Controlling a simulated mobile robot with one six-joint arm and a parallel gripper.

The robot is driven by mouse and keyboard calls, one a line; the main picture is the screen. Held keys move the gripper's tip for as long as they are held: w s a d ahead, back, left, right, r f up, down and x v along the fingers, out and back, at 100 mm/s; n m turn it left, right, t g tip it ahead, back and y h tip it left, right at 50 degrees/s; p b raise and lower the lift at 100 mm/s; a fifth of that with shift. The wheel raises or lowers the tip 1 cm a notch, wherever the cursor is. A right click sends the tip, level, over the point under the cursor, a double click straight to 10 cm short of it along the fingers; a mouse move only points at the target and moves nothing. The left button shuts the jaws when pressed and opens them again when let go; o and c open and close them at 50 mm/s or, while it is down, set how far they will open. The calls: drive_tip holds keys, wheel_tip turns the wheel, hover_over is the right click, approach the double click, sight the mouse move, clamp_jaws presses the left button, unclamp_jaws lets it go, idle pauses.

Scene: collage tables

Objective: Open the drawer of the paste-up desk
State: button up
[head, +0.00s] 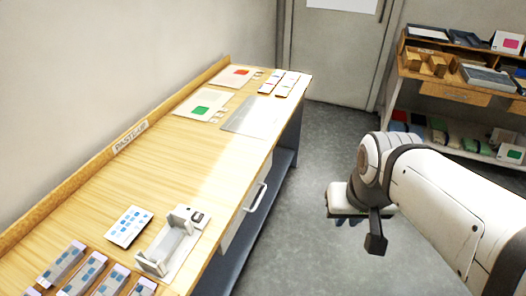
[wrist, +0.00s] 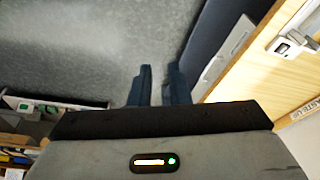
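The paste-up desk (head: 150,190) is a long wooden table along the left wall, with a "PASTE-UP" label on its back ledge. Its drawer has a pale grey front (head: 238,228) with a light bar handle (head: 256,197) and looks shut. The drawer front also shows in the wrist view (wrist: 222,62), right of my fingers. My gripper (head: 350,221) is over the floor, right of the desk and apart from the handle; its body mostly hides its fingers in the head view. In the wrist view my gripper (wrist: 160,67) has two dark blue fingers with an empty gap between them.
A white holder (head: 176,243), a blue-patterned card (head: 129,227) and several printed blocks lie on the near desktop. Sheets and a grey mat (head: 250,116) lie farther back. A shelf table (head: 455,92) with trays stands at the right. Grey floor (head: 310,190) is clear between.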

drive_tip(key=w+a+f+g+y+b, duration=0.2)
drive_tip(key=w+a+f+y+b, duration=0.25)
drive_tip(key=f+b, duration=0.35)
drive_tip(key=m+t+y+b, duration=0.4)
drive_tip(key=y+b, duration=0.6)
drive_tip(key=b, duration=0.8)
approach(260, 197)
drive_tip(key=a+f, duration=0.2)
drive_tip(key=x, duration=0.5)
drive_tip(key=w+r+x, duration=0.1)
drive_tip(key=x, duration=0.2)
drive_tip(key=shift+f, duration=0.1)
drive_tip(key=shift+c, duration=0.2)
clamp_jaws()
